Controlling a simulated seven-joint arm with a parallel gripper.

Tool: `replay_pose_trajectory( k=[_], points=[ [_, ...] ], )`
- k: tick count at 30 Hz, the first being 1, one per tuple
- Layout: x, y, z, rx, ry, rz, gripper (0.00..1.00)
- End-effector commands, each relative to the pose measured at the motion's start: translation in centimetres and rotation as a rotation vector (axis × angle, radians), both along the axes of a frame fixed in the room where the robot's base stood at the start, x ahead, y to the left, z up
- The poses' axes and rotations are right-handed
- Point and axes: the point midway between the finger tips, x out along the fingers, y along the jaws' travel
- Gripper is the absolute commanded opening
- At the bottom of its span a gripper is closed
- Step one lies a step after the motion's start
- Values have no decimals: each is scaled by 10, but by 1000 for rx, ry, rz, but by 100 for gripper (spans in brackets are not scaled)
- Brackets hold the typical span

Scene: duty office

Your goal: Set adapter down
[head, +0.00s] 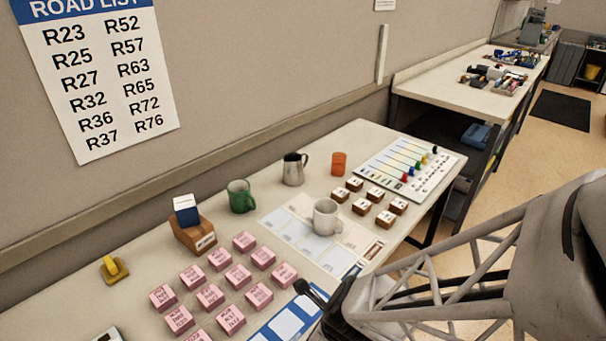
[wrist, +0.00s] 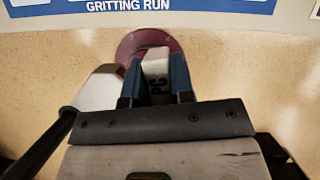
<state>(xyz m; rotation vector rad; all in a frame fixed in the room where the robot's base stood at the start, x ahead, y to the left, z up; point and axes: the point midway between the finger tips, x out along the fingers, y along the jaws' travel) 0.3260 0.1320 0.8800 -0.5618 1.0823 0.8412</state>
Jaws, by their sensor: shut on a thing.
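The adapter appears to be the pale grey piece (wrist: 156,64) with dark letters, seen between the blue fingers in the wrist view. My gripper (wrist: 154,82) is shut on it. A dark red round part (wrist: 133,46) shows behind the pale piece; I cannot tell if it belongs to it. In the head view my gripper is largely hidden behind my arm near the table's front edge, by the blue and white mat (head: 284,322). The held piece cannot be made out there. In the wrist view the mat's edge (wrist: 212,6), lettered "GRITTING RUN", crosses the top.
Several pink blocks (head: 238,276) lie left of the mat. A white mug (head: 326,217) stands on a pale sheet, with brown blocks (head: 375,194) beyond. A green mug (head: 240,197), steel jug (head: 293,170) and orange cup (head: 339,163) stand towards the wall. A pegged board (head: 405,167) lies far right.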

Motion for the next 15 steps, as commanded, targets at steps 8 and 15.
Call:
replay_pose_trajectory(
  k=[8, 15],
  points=[
    [-10, -4, 2, 1, -1, 1, 0],
    [-18, -7, 2, -1, -1, 1, 0]
  ],
)
